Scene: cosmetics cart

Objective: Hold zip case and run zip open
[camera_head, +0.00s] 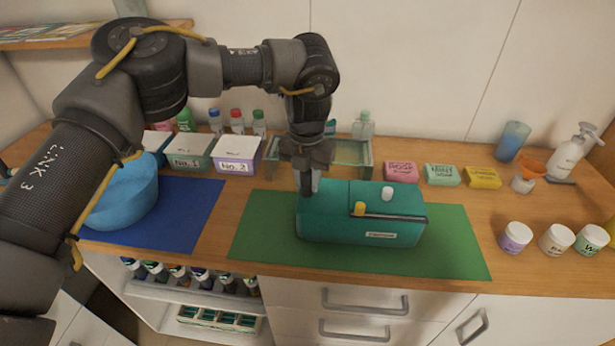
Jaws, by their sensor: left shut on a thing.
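The teal zip case (345,228) stands on the green mat (458,255). A dark zip track runs along its top front edge, and a pale label is on its front. A yellow knob (359,209) stands near the left part of the track, and a white knob (387,193) stands on top behind it. I cannot tell from here how far the zip is open. My left gripper (309,187) points down at the case's left end and is shut on the case there. Its fingertips are partly hidden. My right gripper is not in view.
A blue bowl (124,200) sits on a blue mat (196,224) at left. Labelled boxes and bottles stand behind. Soap bars (442,175), jars (515,238) and a pump bottle (566,158) are at right. The green mat is clear right of the case.

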